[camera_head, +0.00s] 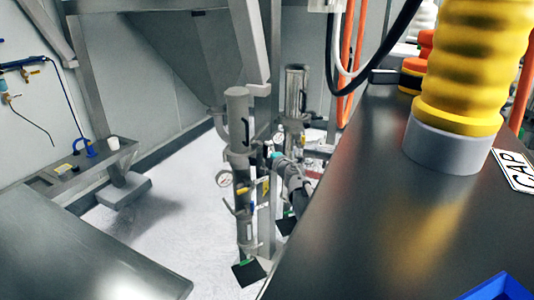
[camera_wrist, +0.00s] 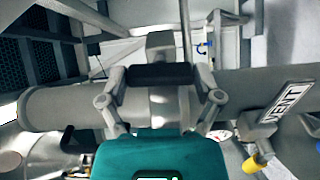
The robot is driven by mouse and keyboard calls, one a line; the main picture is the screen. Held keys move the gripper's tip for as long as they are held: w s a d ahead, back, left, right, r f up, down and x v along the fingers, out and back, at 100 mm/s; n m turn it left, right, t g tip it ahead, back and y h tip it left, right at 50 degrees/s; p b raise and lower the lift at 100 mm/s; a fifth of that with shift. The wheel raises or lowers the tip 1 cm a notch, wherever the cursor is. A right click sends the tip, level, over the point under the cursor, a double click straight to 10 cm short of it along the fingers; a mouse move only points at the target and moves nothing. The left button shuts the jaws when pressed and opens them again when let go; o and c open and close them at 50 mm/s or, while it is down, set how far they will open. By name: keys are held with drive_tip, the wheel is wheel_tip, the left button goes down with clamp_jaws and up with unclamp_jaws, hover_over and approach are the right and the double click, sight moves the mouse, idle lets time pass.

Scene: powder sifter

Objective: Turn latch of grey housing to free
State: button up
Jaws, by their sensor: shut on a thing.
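The grey housing (camera_wrist: 60,108) shows in the wrist view as a long grey cylinder lying across the picture. In the head view a grey upright housing (camera_head: 238,110) stands in the middle, partly overlapping other pipework. My gripper (camera_wrist: 160,75) reaches over the cylinder, with its teal body at the bottom of the wrist view. Its fingers are shut on a dark bar, apparently the latch (camera_wrist: 160,73), with a grey block just beyond it. In the head view my gripper (camera_head: 275,160) is small beside the housing, and its fingertips and the latch's angle cannot be made out.
A VENT sign (camera_wrist: 288,102) and a yellow-tipped valve (camera_wrist: 255,162) sit close to the right of my gripper. A second metal cylinder (camera_head: 296,85) stands behind. A dark bench (camera_head: 350,190) with a yellow ribbed sleeve (camera_head: 470,70) fills the right. Open floor (camera_head: 165,215) lies left.

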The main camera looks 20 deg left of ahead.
drive_tip(key=shift+n, duration=0.5)
drive_tip(key=o, duration=0.9)
drive_tip(key=shift+d, duration=0.1)
drive_tip(key=shift+v, duration=5.95)
drive_tip(key=shift+s, duration=0.2)
